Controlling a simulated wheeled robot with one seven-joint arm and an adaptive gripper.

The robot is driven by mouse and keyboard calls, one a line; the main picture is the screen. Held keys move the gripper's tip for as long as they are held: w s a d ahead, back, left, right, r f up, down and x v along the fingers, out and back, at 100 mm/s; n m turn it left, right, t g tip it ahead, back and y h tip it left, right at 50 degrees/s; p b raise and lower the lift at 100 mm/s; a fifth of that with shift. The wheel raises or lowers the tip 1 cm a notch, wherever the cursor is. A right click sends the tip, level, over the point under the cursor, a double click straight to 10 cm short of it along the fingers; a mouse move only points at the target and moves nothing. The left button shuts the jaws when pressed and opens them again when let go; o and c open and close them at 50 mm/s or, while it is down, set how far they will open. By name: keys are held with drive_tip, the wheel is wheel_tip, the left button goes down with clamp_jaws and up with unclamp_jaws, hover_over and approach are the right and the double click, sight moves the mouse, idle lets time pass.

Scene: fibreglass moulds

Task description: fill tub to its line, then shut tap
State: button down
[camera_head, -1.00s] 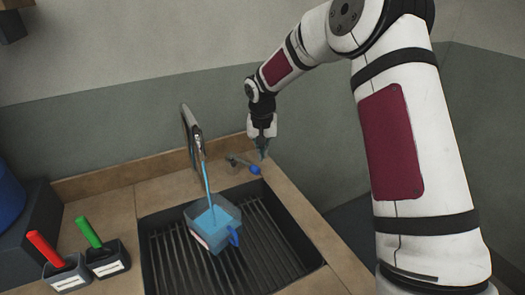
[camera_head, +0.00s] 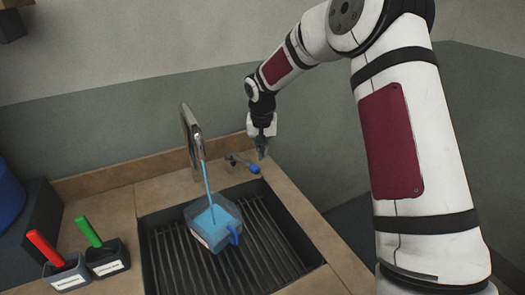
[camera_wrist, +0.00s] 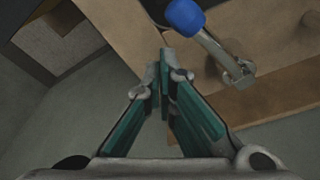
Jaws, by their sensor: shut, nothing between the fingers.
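The tub (camera_head: 209,237) is a see-through grey-blue box with a blue handle (camera_head: 235,234). It stands on the sink's ribbed floor under the spout (camera_head: 190,134). Blue liquid runs from the spout into it, and its surface looks high in the tub. The fill line cannot be made out. The tap lever (camera_head: 243,163), grey with a blue knob, is on the counter right of the spout. It also shows in the wrist view (camera_wrist: 217,50). My gripper (camera_head: 263,154) is shut and empty, just beside the blue knob and apart from it. Its green-padded fingers (camera_wrist: 160,75) meet at the tips.
The dark sink (camera_head: 280,262) has a wooden counter (camera_head: 107,222) around it. Two small dark holders stand at left, with a red-handled tool (camera_head: 45,248) and a green-handled tool (camera_head: 89,232). A blue rounded object (camera_head: 10,205) sits at the far left. A wall rises behind.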

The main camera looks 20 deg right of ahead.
sight(255, 167)
wheel_tip(255, 167, down, 5)
drive_tip(key=shift+r+b, duration=0.2)
drive_tip(key=shift+b, duration=0.6)
idle(6.0)
drive_tip(key=shift+s+a, duration=0.45)
drive_tip(key=shift+a, duration=0.35)
drive_tip(key=shift+s+a, duration=0.45)
drive_tip(key=shift+a, duration=0.3)
wheel_tip(255, 167, up, 8)
drive_tip(key=d+p, duration=0.2)
drive_tip(key=shift+w, duration=0.25)
